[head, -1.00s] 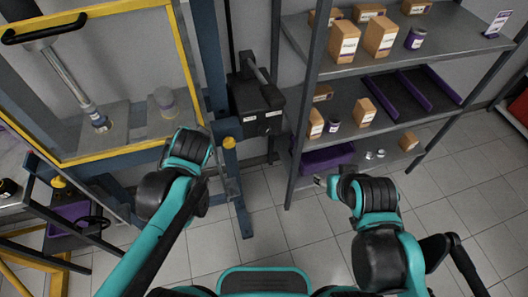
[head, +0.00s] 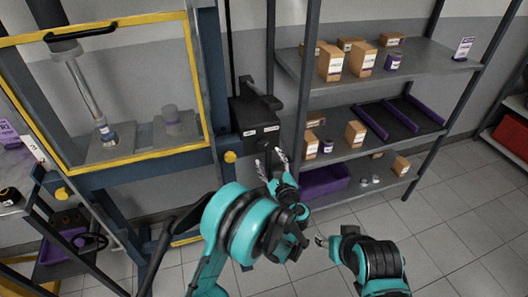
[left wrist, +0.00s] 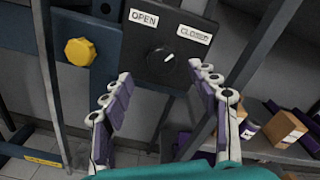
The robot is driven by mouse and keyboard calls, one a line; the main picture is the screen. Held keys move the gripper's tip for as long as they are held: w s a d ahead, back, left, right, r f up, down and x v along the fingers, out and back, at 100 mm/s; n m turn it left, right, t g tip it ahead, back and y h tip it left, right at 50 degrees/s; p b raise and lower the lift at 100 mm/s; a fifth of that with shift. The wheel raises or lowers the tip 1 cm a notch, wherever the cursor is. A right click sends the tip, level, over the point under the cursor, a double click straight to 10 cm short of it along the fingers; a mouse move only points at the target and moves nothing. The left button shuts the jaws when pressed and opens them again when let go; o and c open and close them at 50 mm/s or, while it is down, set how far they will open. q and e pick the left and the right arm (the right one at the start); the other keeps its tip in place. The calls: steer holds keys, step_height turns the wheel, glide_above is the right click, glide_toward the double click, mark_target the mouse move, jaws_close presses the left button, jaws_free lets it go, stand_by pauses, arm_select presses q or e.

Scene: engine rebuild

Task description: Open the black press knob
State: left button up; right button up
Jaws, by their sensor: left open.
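The black press knob (left wrist: 161,60) is on the front of a black control box (head: 254,116), under white labels, OPEN on the left and CLOSED on the right. Its white pointer mark points up and right, toward CLOSED. My left gripper (left wrist: 161,76) is open, its fingers spread to either side of the knob, with a gap and no visible contact.
A yellow knob (left wrist: 80,51) is on the blue press post left of the box. The press's yellow-framed guard (head: 110,158) stands left. A grey shelf (head: 400,70) with several cardboard boxes and purple bins stands close on the right. Floor is clear at lower right.

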mark_target(264, 147)
arm_select(q)
steer(key=b+x, duration=0.2)
steer(key=x, duration=0.4)
steer(key=shift+w+f, duration=0.15)
steer(key=shift+w, duration=0.15)
steer(key=shift+w+a, duration=0.1)
steer(key=shift+w, duration=0.5)
steer(key=c, duration=1.2)
